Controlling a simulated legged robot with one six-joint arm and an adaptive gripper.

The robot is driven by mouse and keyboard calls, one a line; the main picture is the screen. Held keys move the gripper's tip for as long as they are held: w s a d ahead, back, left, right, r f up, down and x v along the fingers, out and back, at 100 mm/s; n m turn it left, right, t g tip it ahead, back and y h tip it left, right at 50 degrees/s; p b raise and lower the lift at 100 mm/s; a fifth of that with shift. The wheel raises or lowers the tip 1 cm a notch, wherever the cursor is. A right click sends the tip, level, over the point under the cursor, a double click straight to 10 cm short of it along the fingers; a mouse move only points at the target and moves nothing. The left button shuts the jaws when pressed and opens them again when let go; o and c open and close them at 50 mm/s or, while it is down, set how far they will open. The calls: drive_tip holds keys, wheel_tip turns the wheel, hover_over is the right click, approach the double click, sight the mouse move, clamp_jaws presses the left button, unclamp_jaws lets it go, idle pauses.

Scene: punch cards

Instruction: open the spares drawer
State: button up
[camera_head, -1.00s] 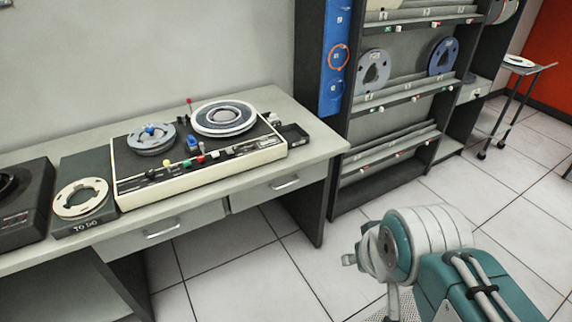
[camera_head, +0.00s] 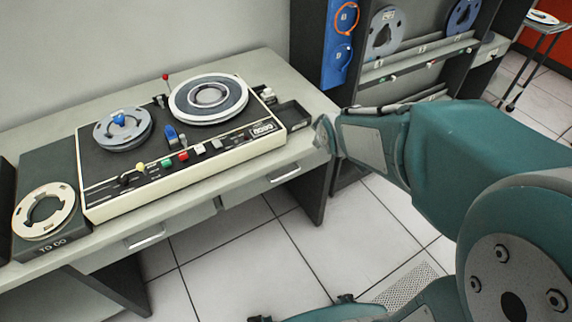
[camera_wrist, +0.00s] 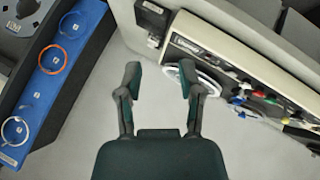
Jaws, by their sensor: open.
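Two grey drawers sit under the desk top in the head view. The right drawer (camera_head: 250,192) has a pale bar handle (camera_head: 284,173), and the left drawer (camera_head: 190,225) has a similar handle (camera_head: 147,236). Both look shut. I can read no spares label on either, so I cannot tell which is the spares drawer. My gripper (camera_wrist: 160,72) is open and empty in the wrist view, its two dark fingers apart. In the head view my arm reaches toward the desk's right end; the fingers are not clearly visible there. No drawer handle shows clearly in the wrist view.
A tape machine (camera_head: 228,150) with two reels and coloured knobs stands on the desk (camera_head: 300,90). A small black tray (camera_head: 291,116) is beside it. A "TO DO" stand (camera_head: 55,245) with a reel is at left. A blue panel (camera_head: 343,45) and reel rack are behind.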

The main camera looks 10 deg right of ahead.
drive_tip(key=w+d+f+n+t, duration=0.1)
drive_tip(key=w+f+n, duration=0.3)
drive_tip(key=w+f, duration=0.3)
drive_tip(key=n+t+y, duration=0.3)
drive_tip(key=n+y, duration=0.1)
drive_tip(key=n, duration=0.3)
approach(289, 174)
drive_tip(key=w+d+r, duration=0.3)
drive_tip(key=r, duration=0.4)
drive_tip(key=s+a+f+n+t+y, duration=0.1)
drive_tip(key=s+f+n+t+y, duration=0.2)
drive_tip(key=f, duration=0.7)
drive_tip(key=shift+g+h, duration=0.5)
drive_tip(key=x, duration=1)
drive_tip(key=shift+a+r, duration=0.2)
drive_tip(key=shift+a, duration=0.15)
drive_tip(key=shift+c, duration=0.3)
clamp_jaws()
